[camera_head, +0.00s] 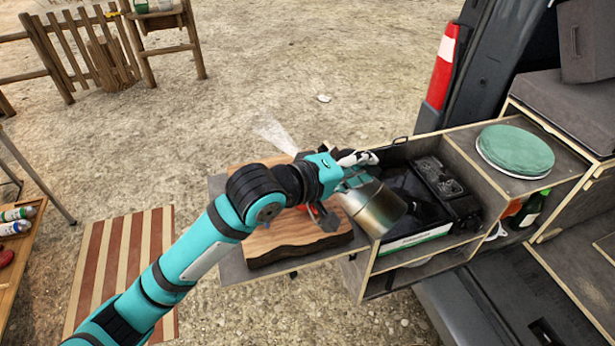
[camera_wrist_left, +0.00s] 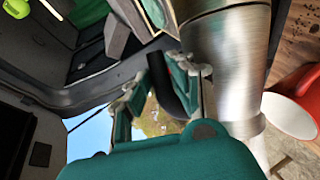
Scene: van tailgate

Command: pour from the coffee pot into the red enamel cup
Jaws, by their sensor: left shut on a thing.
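My left gripper (camera_head: 352,172) is shut on the dark handle of the metal coffee pot (camera_head: 376,210). The red enamel cup (camera_head: 326,218) is on the board, mostly hidden by my arm. Its red side and pale inside show beside the pot in the wrist view (camera_wrist_left: 296,108). I cannot tell whether liquid is flowing. My right gripper is not in view.
The wooden board (camera_head: 290,240) lies on a pull-out shelf. A black stove (camera_head: 440,190) sits in the van drawer just right of the pot. A green round lid (camera_head: 515,150) lies on the unit. A striped mat (camera_head: 120,270) is on the ground, left.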

